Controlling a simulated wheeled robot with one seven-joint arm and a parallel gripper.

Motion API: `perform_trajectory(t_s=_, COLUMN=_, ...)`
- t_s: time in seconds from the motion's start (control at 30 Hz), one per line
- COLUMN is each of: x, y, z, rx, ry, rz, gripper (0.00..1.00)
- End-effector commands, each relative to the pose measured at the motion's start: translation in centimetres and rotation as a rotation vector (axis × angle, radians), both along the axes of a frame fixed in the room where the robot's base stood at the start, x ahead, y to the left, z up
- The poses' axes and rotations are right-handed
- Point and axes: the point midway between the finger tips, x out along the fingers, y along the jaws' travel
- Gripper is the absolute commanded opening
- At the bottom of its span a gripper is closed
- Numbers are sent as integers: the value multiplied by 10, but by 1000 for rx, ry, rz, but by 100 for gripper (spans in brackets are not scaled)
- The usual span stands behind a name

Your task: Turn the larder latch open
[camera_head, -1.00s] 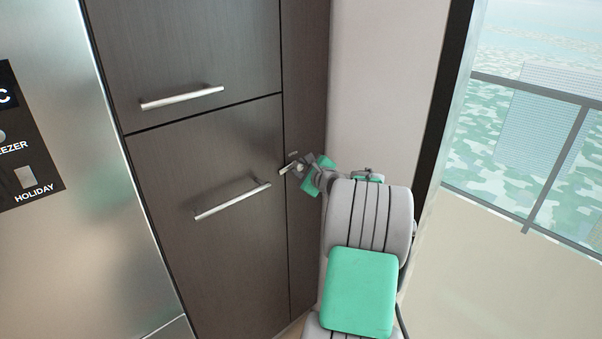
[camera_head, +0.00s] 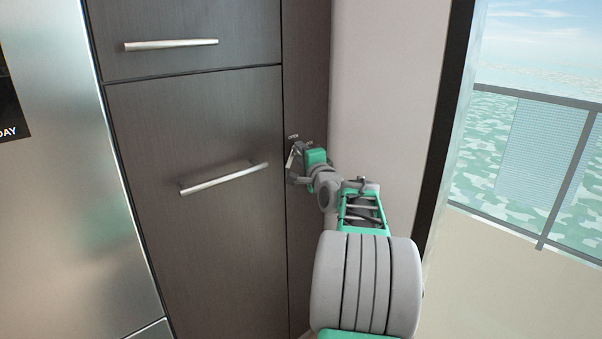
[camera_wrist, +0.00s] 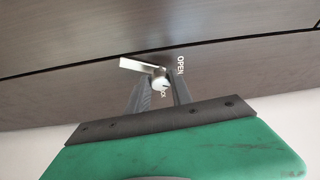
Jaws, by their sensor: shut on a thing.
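The larder latch (camera_wrist: 145,66) is a small metal lever with a round pivot, on a dark wood panel beside a door seam. In the wrist view its lever points left, and the word OPEN (camera_wrist: 181,67) is printed to the right of the pivot. Another label by the pivot is partly hidden. My gripper (camera_wrist: 161,84) is shut on the latch, its two dark fingers on either side of the pivot. In the head view my gripper (camera_head: 293,163) is at the narrow right panel, and the latch (camera_head: 290,159) shows there as a small, steep bar.
The larder door (camera_head: 210,130) has a long bar handle (camera_head: 223,178) left of my gripper. Another handle (camera_head: 171,45) is above it. A steel appliance (camera_head: 60,200) stands at left. A pale wall (camera_head: 375,90) and a window (camera_head: 540,120) are at right.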

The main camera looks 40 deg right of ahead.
Motion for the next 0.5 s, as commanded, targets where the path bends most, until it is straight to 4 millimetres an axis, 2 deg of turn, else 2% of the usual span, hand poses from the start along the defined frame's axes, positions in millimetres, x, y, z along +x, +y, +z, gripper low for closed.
perform_trajectory(t_s=0.03, x=0, y=0, z=-12, rx=-42, ry=-3, rz=1, gripper=0)
perform_trajectory(t_s=0.5, x=0, y=-1, z=-11, rx=-404, ry=-11, rz=2, gripper=0)
